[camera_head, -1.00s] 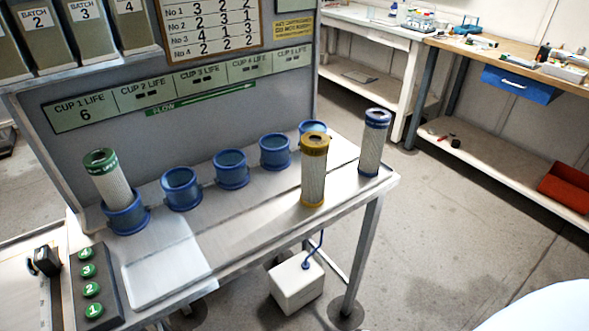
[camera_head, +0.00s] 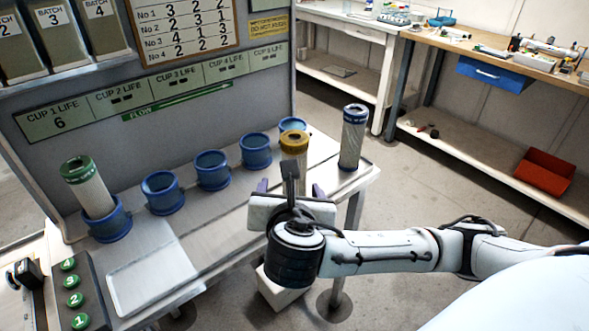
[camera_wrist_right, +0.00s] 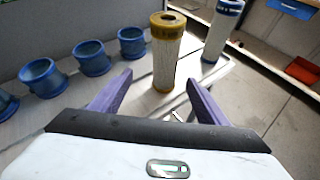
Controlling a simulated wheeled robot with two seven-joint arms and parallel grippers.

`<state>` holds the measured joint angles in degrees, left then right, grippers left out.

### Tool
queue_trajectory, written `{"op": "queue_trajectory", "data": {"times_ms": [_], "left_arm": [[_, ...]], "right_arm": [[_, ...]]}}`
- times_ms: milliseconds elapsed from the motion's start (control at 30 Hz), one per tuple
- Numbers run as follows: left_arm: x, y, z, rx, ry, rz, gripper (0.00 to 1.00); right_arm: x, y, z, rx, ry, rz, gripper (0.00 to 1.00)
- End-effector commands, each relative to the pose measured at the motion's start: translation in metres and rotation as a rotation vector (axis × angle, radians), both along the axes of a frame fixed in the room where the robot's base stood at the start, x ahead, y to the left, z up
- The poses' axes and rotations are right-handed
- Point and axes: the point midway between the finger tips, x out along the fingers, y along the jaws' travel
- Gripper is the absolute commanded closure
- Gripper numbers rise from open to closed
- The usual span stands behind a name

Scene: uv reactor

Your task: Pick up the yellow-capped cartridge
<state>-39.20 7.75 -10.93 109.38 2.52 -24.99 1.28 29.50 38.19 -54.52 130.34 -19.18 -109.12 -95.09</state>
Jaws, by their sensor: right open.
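The yellow-capped cartridge (camera_head: 294,145) stands upright on the bench, its lower part hidden behind my right gripper in the head view. In the right wrist view the whole cartridge (camera_wrist_right: 166,55) shows, white and pleated with a yellow top cap. My right gripper (camera_head: 290,188) is open and empty, in front of the cartridge. In the right wrist view its two purple fingers (camera_wrist_right: 155,92) are spread wide, with the cartridge ahead, between their lines and apart from them. My left gripper is not in view.
A blue-capped cartridge (camera_head: 352,138) stands to the right near the bench end. A row of blue cups (camera_head: 212,170) runs along the panel; a green-capped cartridge (camera_head: 86,187) sits tilted in the leftmost cup. Numbered green buttons (camera_head: 73,299) are at the front left.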

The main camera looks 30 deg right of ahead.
Motion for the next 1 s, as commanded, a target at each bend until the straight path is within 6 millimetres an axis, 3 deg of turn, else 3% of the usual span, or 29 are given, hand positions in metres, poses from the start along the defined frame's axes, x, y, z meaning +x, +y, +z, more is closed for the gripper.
{"op": "queue_trajectory", "data": {"times_ms": [167,400,1000], "left_arm": [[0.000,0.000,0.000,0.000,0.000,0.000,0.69],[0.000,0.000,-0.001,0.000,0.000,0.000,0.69],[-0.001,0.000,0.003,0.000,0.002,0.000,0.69]], "right_arm": [[0.014,-0.016,0.012,-0.136,0.012,0.022,0.31],[0.040,-0.034,-0.001,-0.137,0.014,0.024,0.31],[0.083,-0.068,-0.026,-0.133,0.014,0.025,0.31]]}}
